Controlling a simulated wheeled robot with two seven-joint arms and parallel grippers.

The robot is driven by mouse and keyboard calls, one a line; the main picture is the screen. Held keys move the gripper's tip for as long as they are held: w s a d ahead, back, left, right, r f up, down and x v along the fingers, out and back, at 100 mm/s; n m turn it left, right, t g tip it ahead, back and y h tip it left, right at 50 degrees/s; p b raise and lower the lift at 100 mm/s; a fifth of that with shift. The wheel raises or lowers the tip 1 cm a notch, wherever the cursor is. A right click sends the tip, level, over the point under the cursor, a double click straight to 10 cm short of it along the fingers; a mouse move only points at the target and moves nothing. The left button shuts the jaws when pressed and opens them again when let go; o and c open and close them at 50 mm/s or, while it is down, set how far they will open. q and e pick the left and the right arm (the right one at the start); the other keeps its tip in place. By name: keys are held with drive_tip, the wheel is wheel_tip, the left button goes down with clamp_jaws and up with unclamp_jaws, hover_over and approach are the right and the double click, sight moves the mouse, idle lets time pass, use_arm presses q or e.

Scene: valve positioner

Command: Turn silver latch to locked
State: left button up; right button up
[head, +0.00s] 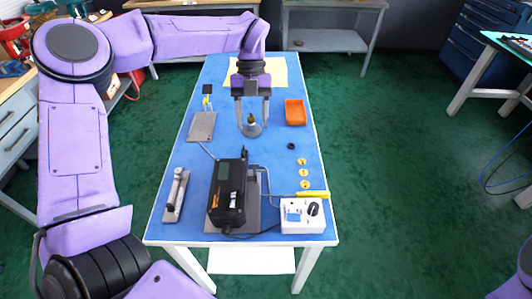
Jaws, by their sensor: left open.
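A silver latch (176,192), a bright lever on a narrow grey base plate, lies along the left front of the blue table (284,218). Its lever runs roughly lengthwise along the plate; I cannot tell its exact position. My left gripper (252,125) is at the middle back of the table, well away from the latch. It points down with its fingers apart. A small round grey piece with a dark and yellow top (252,131) shows between the fingers; I cannot tell whether they touch it. My right gripper is out of view.
A black positioner box (227,192) stands right of the latch. A white control box (302,216) with a dark knob and a yellow tool (313,194) are at front right. A grey plate (202,127), an orange tray (295,112) and several yellow rings (302,161) lie further back.

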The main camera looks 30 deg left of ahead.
sight(255, 165)
use_arm(q)
drive_tip(key=x, duration=1.1)
drive_tip(key=shift+w+f, duration=0.3)
drive_tip(key=shift+f, duration=0.1)
clamp_jaws()
